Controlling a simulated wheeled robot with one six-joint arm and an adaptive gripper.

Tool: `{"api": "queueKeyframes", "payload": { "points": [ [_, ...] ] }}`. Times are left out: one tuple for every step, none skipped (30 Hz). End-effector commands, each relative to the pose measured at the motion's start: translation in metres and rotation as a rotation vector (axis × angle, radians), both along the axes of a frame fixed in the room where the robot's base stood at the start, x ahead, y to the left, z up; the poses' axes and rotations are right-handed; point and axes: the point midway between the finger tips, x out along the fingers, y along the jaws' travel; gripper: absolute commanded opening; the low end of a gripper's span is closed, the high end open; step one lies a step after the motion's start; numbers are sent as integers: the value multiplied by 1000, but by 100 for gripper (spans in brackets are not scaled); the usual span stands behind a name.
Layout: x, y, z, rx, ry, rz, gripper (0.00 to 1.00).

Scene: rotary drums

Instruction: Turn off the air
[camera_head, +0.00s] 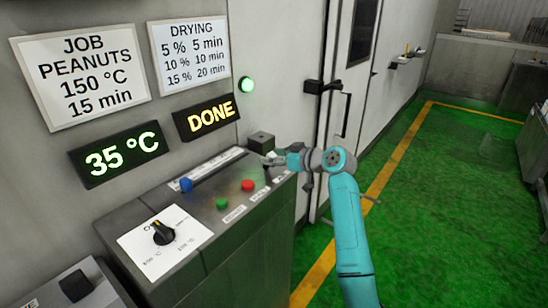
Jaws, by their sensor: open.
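The sloped control panel (210,222) stands at the lower left. It carries a black rotary knob (163,234) on a white temperature dial, a blue knob (186,184) by a long pale strip, a green button (222,203) and a red button (248,185). A small label (280,178) at the panel's right end is partly hidden and unreadable. My gripper (269,160) is over that right end, beside a dark box-shaped part (261,142). Its fingers are small and partly hidden; I cannot tell whether they touch anything. No control clearly readable as air shows.
A lit sign reads DONE (211,117), another 35 °C (120,155). A green lamp (246,84) glows. A door with a black handle (323,87) stands behind my arm. Green floor (440,200) to the right is clear.

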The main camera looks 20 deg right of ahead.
Motion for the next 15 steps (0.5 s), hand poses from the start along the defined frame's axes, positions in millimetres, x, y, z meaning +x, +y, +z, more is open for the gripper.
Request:
{"api": "queueKeyframes", "payload": {
  "points": [
    [-2,-2,1,0,-1,-1,58],
    [-3,-3,1,0,-1,-1,58],
    [-6,-5,2,1,0,-1,58],
    [-8,-7,3,1,0,-1,58],
    [-11,-9,4,0,-1,-1,58],
    [-16,-13,6,1,-2,-2,58],
    [-21,-16,8,0,-2,-3,58],
    [-25,-20,9,0,-3,-3,58],
    [-31,-24,11,0,-1,-3,58],
    [-36,-28,13,-1,-2,-3,58],
    [-41,-32,15,0,-1,-3,58],
    [-47,-36,17,0,-1,-4,58],
    [-52,-39,19,0,-1,-4,58],
    [-57,-43,21,0,-1,-3,58],
    [-62,-47,22,0,-1,-3,58]
  ]
}}
